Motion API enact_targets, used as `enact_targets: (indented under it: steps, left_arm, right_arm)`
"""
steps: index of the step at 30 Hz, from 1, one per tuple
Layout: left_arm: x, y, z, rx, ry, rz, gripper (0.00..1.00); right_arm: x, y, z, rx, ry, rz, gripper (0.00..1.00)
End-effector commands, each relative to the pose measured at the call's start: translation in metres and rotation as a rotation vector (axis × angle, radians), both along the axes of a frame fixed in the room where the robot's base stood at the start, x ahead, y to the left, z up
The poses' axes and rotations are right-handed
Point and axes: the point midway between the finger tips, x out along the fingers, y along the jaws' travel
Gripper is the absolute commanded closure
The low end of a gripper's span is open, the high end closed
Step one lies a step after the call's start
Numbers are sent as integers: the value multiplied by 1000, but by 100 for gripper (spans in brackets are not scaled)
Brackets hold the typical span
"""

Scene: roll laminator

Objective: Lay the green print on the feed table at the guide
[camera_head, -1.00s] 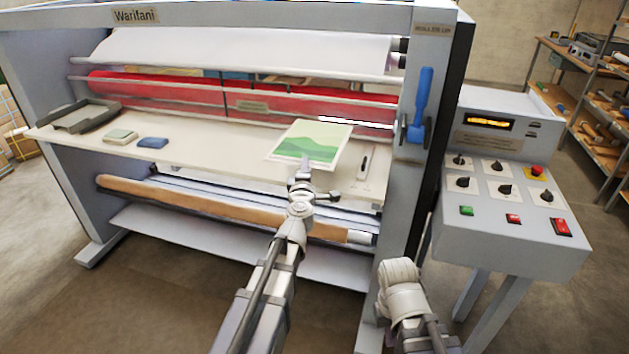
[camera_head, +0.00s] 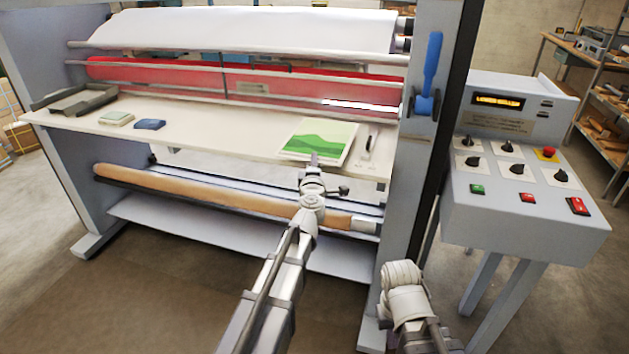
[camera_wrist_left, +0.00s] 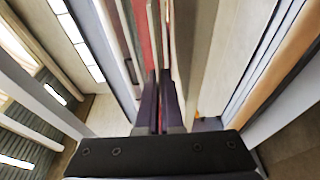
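The green print (camera_head: 318,138), a white-bordered sheet with green hills, is over the right part of the pale feed table (camera_head: 220,136), near its front edge. It looks almost flat; I cannot tell whether all of it touches the table. My left gripper (camera_head: 314,159) is at its front edge. In the left wrist view the fingers (camera_wrist_left: 160,102) are close together around the sheet's thin edge. A small pale piece with a dark mark (camera_head: 371,141) lies just right of the print; I cannot tell if it is the guide. My right arm's end (camera_head: 402,275) is low at right, its fingers hidden.
Red rollers (camera_head: 260,83) run behind the table, and a brown roll (camera_head: 200,192) lies below it. The control box (camera_head: 520,180) stands right; the table's middle is clear.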

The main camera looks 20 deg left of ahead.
Motion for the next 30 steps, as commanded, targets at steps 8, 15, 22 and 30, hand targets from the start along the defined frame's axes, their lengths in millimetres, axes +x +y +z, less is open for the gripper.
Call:
enact_targets:
  steps: [8,15,22,30]
  left_arm:
    - [0,0,-10,0,0,0,100]
    - [0,0,-38,0,0,0,100]
    - [0,0,-38,0,0,0,100]
    - [0,0,-41,0,0,0,92]
  right_arm:
    - [0,0,-10,0,0,0,100]
    - [0,0,-38,0,0,0,100]
    - [0,0,-38,0,0,1,100]
    - [0,0,-41,0,0,1,100]
